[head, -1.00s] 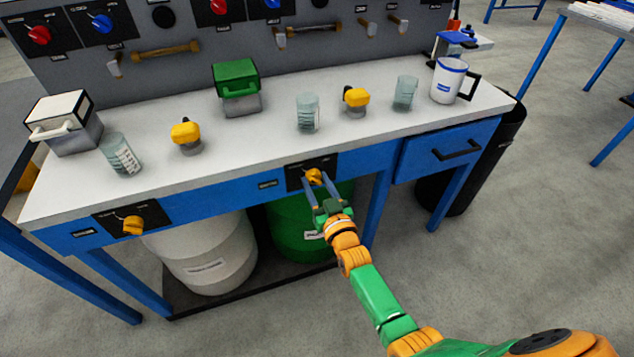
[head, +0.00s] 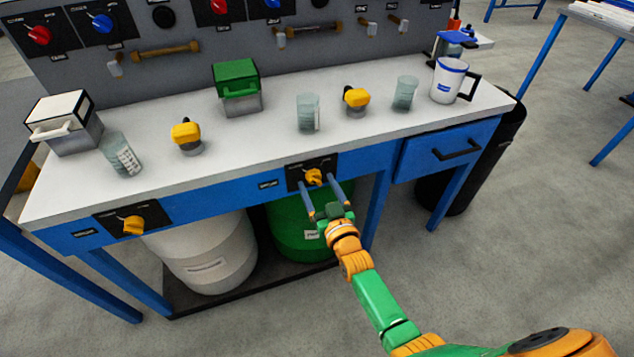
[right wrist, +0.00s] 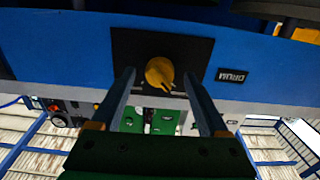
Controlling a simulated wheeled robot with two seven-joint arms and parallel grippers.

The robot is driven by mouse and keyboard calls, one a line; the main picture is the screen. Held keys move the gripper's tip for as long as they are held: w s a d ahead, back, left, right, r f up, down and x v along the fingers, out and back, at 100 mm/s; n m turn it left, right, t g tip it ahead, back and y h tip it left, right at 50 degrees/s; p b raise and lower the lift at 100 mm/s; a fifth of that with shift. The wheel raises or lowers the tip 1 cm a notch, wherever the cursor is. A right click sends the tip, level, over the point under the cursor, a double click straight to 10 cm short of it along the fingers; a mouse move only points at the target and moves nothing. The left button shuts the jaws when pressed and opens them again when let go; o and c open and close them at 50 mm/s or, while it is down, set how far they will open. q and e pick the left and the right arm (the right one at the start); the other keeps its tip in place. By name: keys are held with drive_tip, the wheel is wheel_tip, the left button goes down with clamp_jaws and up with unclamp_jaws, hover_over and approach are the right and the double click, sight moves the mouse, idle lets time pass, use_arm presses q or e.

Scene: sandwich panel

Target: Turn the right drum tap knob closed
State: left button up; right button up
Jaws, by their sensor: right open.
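The right drum tap knob (head: 314,177) is yellow and sits on a black plate (head: 327,162) on the bench's blue front rail. It also shows in the right wrist view (right wrist: 159,72), with its pointer toward the lower right there. My right gripper (head: 320,199) is open and empty in front of the knob; in the right wrist view its two fingers (right wrist: 160,88) stand wide apart, one to each side of the knob and seemingly clear of it. The other drum tap knob (head: 133,225) is yellow, on a black plate at the left. My left gripper is not in view.
A green drum (head: 290,235) and a white drum (head: 212,262) stand under the bench. Beakers, yellow-topped items, a green-lidded box (head: 238,82) and a mug (head: 449,80) stand on the worktop (head: 260,135). A blue drawer (head: 420,161) is right of the knob.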

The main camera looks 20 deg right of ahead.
drive_tip(key=s+p, duration=0.1)
drive_tip(key=s, duration=0.5)
drive_tip(key=shift+s+d, duration=0.1)
